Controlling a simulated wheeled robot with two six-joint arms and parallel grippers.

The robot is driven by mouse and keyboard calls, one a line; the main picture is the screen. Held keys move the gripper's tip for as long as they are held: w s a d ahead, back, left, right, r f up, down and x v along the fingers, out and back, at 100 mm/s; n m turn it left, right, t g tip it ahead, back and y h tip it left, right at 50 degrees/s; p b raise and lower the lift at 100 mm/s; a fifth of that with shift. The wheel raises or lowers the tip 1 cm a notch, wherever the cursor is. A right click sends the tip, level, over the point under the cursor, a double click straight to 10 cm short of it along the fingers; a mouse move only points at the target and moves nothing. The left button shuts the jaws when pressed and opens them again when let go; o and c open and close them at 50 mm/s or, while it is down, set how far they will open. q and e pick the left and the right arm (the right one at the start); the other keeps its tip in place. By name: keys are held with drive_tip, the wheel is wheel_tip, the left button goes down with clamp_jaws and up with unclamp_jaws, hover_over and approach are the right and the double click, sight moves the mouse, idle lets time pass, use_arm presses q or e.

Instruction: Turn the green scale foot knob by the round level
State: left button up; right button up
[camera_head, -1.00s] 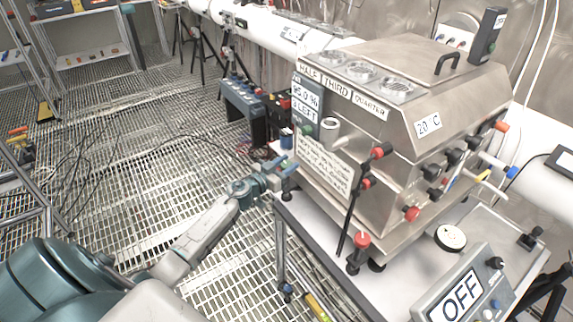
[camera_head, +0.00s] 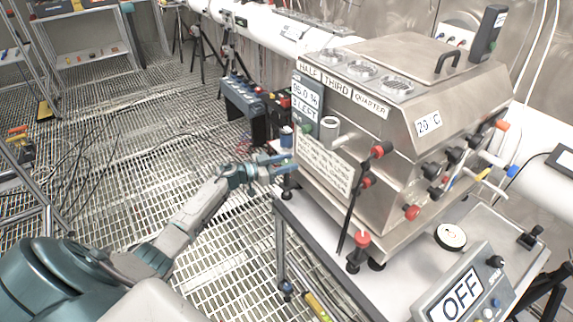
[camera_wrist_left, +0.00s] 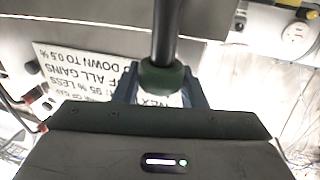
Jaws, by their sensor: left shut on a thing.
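In the head view the gripper hides the knob. The scale's display (camera_head: 462,296) reads OFF. My right gripper is not in view.
The steel box (camera_head: 430,100) with red and black knobs fills the platform. A printed sign (camera_head: 325,166) on it also shows in the left wrist view (camera_wrist_left: 85,75), upside down. A blue rack (camera_head: 243,107) stands behind. The grating floor at left has loose cables.

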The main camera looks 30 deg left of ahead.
use_arm(q)
drive_tip(key=shift+f+m+g+h+b, duration=0.15)
drive_tip(key=shift+m+g+h+b, duration=0.75)
drive_tip(key=shift+h, duration=0.2)
drive_tip(key=shift+m+g+h+b, duration=0.45)
drive_tip(key=shift+m+g+h, duration=0.05)
drive_tip(key=shift+g, duration=0.1)
drive_tip(key=o, duration=1)
drive_tip(key=shift+c, duration=0.2)
drive_tip(key=b+v, duration=0.3)
drive_tip(key=v, duration=0.7)
drive_tip(key=shift+s+a+b, duration=0.25)
drive_tip(key=shift+a+b, duration=0.05)
